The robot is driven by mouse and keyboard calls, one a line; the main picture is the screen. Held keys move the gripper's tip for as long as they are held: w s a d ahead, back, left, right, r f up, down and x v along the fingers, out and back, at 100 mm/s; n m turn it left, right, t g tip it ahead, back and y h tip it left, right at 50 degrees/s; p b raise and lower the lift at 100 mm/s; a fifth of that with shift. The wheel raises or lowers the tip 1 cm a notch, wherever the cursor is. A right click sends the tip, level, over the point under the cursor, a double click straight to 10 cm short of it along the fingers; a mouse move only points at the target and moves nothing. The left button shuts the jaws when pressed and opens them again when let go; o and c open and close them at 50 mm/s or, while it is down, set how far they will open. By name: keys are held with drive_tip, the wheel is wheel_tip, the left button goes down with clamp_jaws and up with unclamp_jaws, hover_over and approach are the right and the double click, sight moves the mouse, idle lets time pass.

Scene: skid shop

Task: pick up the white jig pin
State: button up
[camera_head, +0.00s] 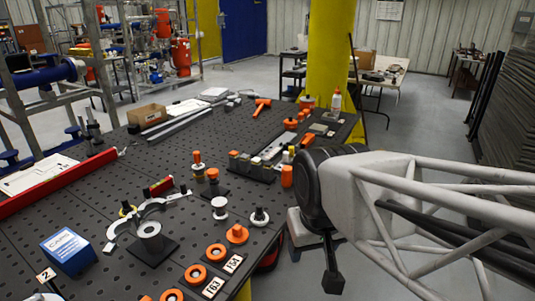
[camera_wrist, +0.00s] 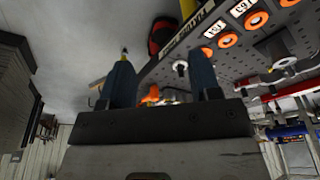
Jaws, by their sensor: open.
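A small white, flanged pin with a dark top (camera_head: 219,208) stands upright on the black perforated bench (camera_head: 95,210), in the middle of the head view.
Orange rings (camera_head: 216,252) and number tags (camera_head: 233,263) lie along the near edge. An orange knob (camera_head: 237,233) stands close to the pins. A yellow column (camera_head: 331,50) rises behind.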

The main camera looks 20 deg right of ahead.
drive_tip(key=w+d+r+m+g+y, duration=0.1)
drive_tip(key=w+d+m+y, duration=0.15)
drive_tip(key=w, duration=0.85)
drive_tip(key=w+d+r+m+g+y, duration=0.1)
drive_tip(key=w+m, duration=0.3)
drive_tip(key=w, duration=0.8)
drive_tip(key=w+d+r+m+y, duration=0.15)
drive_tip(key=w+m, duration=0.25)
drive_tip(key=w, duration=0.7)
drive_tip(key=m+t+y, duration=0.2)
drive_tip(key=m+y, duration=0.5)
drive_tip(key=m, duration=0.2)
approach(286, 158)
drive_tip(key=w+r, duration=0.1)
drive_tip(key=w, duration=0.1)
drive_tip(key=shift+s+a, duration=0.1)
drive_tip(key=shift+a, duration=0.25)
drive_tip(key=shift+s+x, duration=0.1)
drive_tip(key=shift+x, duration=0.55)
drive_tip(key=shift+s+x, duration=0.15)
drive_tip(key=shift+x, duration=0.45)
drive_tip(key=shift+w+a, duration=0.1)
drive_tip(key=shift+w, duration=0.1)
drive_tip(key=shift+x, duration=2.55)
